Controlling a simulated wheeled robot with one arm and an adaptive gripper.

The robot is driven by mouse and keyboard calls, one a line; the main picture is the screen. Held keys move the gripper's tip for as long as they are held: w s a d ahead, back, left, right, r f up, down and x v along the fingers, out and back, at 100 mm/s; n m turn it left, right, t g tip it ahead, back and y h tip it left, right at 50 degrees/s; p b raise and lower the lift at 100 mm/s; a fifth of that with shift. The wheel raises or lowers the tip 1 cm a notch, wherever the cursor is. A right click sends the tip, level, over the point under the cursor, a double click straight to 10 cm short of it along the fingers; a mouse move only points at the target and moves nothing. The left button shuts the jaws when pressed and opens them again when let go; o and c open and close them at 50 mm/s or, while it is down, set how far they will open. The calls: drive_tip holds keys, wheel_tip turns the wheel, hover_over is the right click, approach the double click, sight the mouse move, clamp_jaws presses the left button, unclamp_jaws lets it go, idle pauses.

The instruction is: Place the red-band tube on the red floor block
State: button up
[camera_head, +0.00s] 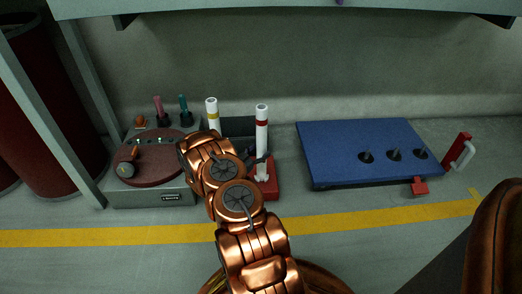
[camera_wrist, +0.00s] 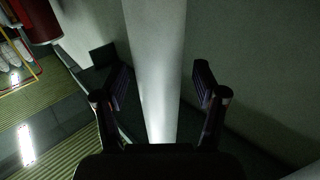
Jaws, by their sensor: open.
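The red-band tube (camera_head: 262,137) is white, with a red band near its top, and stands upright in the head view. Its lower end is at the red floor block (camera_head: 272,191), partly hidden by my gripper (camera_head: 262,167). I cannot tell exactly how its foot meets the block. In the wrist view a pale tube (camera_wrist: 155,60) runs between the two dark fingers of my gripper (camera_wrist: 160,98). The fingers are open, with gaps on both sides of the tube.
A yellow-band tube (camera_head: 212,106) stands left of the red-band tube, behind my arm. A grey case (camera_head: 155,199) with a round brown top is on the left. A low blue platform (camera_head: 350,145) with black pegs is on the right. A yellow line (camera_head: 370,219) crosses clear floor.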

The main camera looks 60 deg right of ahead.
drive_tip(key=w+a+p, duration=0.1)
drive_tip(key=a+p, duration=0.3)
drive_tip(key=a, duration=0.7)
drive_tip(key=w+a+r+n+t+y, duration=0.2)
drive_tip(key=w+a+r+t+y, duration=0.3)
drive_tip(key=w, duration=0.5)
drive_tip(key=w+a+r+n+t+y, duration=0.2)
drive_tip(key=w+a+t+y, duration=0.15)
drive_tip(key=w+a, duration=0.55)
drive_tip(key=a+r+n+y, duration=0.3)
drive_tip(key=a+r+y, duration=0.15)
drive_tip(key=a, duration=0.55)
drive_tip(key=a+r+n+y, duration=0.3)
drive_tip(key=a+r, duration=0.3)
drive_tip(key=a, duration=0.3)
drive_tip(key=s+a+r+n+g+y, duration=0.2)
drive_tip(key=s+a+r+n, duration=0.15)
drive_tip(key=s+a, duration=0.4)
drive_tip(key=s+a+r+n+g+y, duration=0.2)
drive_tip(key=s+a+r, duration=0.3)
drive_tip(key=s, duration=0.6)
drive_tip(key=s+d+r+n+g+h, duration=0.1)
drive_tip(key=s+r+n+g, duration=0.1)
drive_tip(key=s, duration=1.1)
drive_tip(key=s+d+r+n+g+h, duration=0.1)
drive_tip(key=s+r+g, duration=0.2)
drive_tip(key=s, duration=1)
drive_tip(key=shift+n+g, duration=0.35)
drive_tip(key=shift+g, duration=0.1)
